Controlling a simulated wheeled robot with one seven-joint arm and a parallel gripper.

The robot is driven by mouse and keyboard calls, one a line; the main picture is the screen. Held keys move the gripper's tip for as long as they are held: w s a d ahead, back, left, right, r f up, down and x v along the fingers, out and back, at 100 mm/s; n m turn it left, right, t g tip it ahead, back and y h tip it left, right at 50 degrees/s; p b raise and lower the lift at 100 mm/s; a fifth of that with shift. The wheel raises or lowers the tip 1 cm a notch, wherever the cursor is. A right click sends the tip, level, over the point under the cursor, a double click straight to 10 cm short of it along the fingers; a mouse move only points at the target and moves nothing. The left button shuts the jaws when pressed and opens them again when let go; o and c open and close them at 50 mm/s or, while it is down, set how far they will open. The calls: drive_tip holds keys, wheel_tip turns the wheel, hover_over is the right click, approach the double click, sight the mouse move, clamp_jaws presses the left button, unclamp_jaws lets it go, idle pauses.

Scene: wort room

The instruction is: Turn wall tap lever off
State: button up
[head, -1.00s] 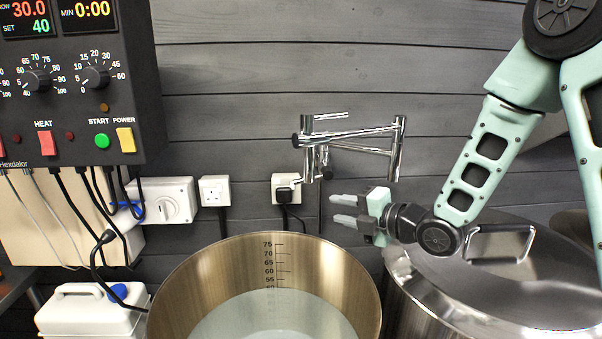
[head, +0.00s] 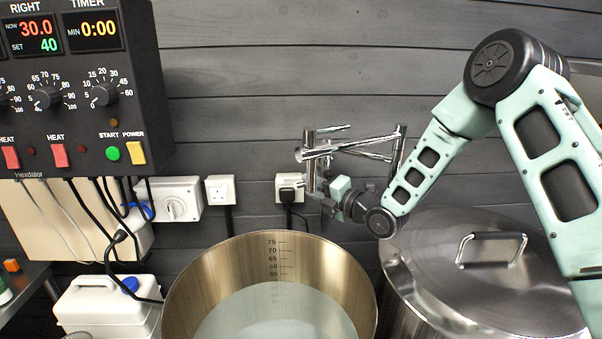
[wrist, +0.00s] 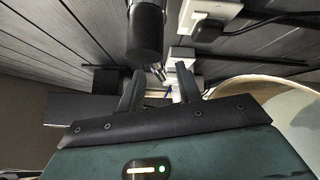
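The chrome wall tap (head: 352,148) is on the back wall above the pot, its jointed spout folded to the right. A thin lever-like bar (head: 333,128) sticks out to the right at its top left. My gripper (head: 322,184) is at the lower end of the tap's left upright, and its fingertips are partly hidden there. In the wrist view my gripper (wrist: 159,70) has its two fingers apart. A dark cylinder (wrist: 146,32), seemingly part of the tap, hangs above and between them, with a small shiny metal piece beyond. I cannot tell whether a finger touches the tap.
An open steel pot (head: 178,285) holding pale liquid stands below. A lidded steel vessel (head: 440,250) is under my arm. Wall sockets (head: 220,190) with a plug and cables are close by. A control box (head: 85,95) hangs at the left above a white canister (head: 100,305).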

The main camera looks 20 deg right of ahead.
sight(301, 183)
drive_tip(key=shift+p+x, duration=0.8)
drive_tip(key=shift+x, duration=1.4)
clamp_jaws()
drive_tip(key=shift+f, duration=0.15)
